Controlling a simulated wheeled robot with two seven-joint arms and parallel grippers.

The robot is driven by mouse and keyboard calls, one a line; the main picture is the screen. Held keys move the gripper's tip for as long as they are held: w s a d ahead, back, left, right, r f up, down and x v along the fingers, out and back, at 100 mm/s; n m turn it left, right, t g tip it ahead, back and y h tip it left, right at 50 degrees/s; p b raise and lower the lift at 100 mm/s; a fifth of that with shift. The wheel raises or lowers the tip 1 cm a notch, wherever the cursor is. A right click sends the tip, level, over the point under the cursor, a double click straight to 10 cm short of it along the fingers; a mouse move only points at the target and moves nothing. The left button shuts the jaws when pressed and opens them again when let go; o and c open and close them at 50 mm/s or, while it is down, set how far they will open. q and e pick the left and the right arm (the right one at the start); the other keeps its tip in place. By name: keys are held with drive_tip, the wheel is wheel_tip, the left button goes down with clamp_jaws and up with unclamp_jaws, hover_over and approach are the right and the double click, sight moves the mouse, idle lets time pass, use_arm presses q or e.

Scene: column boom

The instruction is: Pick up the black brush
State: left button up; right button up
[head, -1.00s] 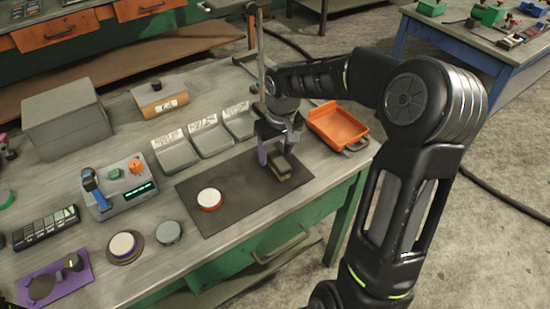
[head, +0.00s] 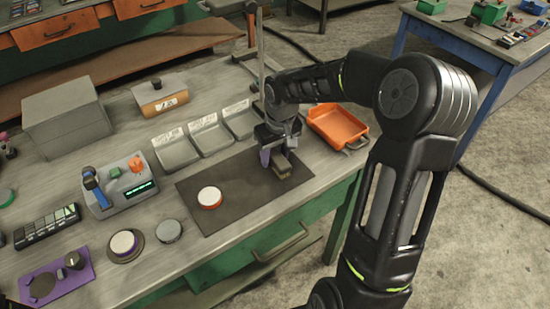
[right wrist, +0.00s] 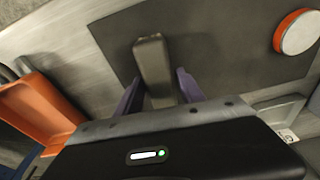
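The black brush (head: 283,172), a dark block with a greyish-brown look, lies on the dark mat (head: 232,216) near the mat's right end. My right gripper (head: 275,158) is low over it, pointing down. In the right wrist view the brush (right wrist: 153,62) sits between the two purple fingers of the right gripper (right wrist: 160,78). The fingers are spread, with a visible gap on the right side of the brush. The near part of the brush is hidden behind the gripper body. My left gripper is not in view.
A white disc with an orange rim (head: 209,198) lies on the mat to the left. An orange tray (head: 348,132) stands right of the gripper. Several grey labelled bins (head: 208,137) line the mat's back edge. A thin upright pole (head: 260,45) rises behind the gripper.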

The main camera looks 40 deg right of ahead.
sight(275, 154)
clamp_jaws()
drive_tip(key=shift+r, duration=0.1)
idle(0.4)
wheel_tip(275, 154, up, 10)
drive_tip(key=shift+f+b, duration=0.1)
drive_tip(key=shift+b, duration=0.3)
idle(0.4)
